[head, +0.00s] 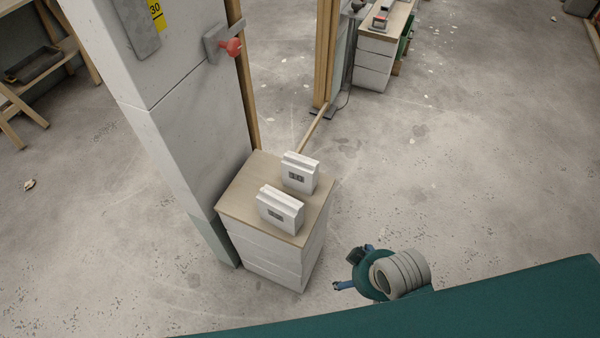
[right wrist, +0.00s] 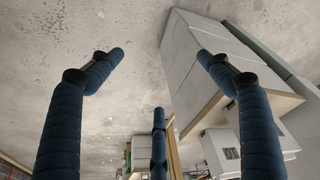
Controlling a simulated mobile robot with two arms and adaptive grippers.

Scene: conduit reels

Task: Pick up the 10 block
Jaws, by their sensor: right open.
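Two white blocks with grey number plates stand on a small cabinet in the head view. The rear block (head: 300,173) has a plate that seems to end in 0, but its first digit is unclear. The front block (head: 281,209) has a plate too small to read. I cannot tell for sure which is the 10 block. One block (right wrist: 216,151) shows in the right wrist view, low and right, beside a finger. My right gripper (head: 350,269) is open and empty, to the right of the cabinet and apart from both blocks. Its spread blue fingers show in the wrist view (right wrist: 160,78).
The white cabinet (head: 262,255) with a wooden top stands against a pale pillar (head: 190,120) with a red knob (head: 231,47) on a bracket. Another cabinet (head: 374,65) stands far back. Open concrete floor lies to the right.

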